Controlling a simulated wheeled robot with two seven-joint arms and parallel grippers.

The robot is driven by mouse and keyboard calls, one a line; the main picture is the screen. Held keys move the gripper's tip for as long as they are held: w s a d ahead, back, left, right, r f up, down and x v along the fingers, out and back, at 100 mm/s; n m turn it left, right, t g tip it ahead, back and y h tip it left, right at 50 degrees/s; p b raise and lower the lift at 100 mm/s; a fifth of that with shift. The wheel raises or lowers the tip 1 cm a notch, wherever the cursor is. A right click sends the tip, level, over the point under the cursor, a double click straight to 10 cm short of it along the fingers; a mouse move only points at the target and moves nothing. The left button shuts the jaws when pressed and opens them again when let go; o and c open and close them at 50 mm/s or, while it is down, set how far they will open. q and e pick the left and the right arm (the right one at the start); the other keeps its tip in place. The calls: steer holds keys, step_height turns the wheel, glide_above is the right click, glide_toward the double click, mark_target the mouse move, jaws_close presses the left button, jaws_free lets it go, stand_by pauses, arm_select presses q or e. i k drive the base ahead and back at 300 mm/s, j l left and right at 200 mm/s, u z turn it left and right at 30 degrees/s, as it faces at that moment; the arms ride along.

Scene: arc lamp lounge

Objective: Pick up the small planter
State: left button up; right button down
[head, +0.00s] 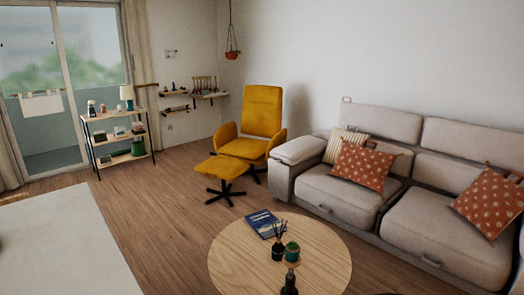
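A small dark green pot with a rounded green top (291,251), which looks like a small planter, stands upright on the round wooden coffee table (235,262). Just left of it, close beside it, is a dark holder with thin sticks (278,251). A larger green pot (138,147) sits on the lower part of the shelf unit at the left, and an orange planter (232,54) hangs near the back corner. I cannot tell from the picture alone which one the task means.
A blue book (265,224) and a dark upright object (290,282) are also on the coffee table. A grey sofa (345,190) stands right, a yellow armchair (262,112) and footstool (222,168) behind. A white surface (60,245) fills the lower left. Wooden floor (165,215) lies clear between.

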mark_target(293, 250)
steer(key=z, duration=2.15)
steer(key=u, duration=1.85)
steer(key=i+u, duration=0.2)
steer(key=i, duration=0.5)
steer(key=i+l+u, duration=0.2)
steer(key=i, duration=0.55)
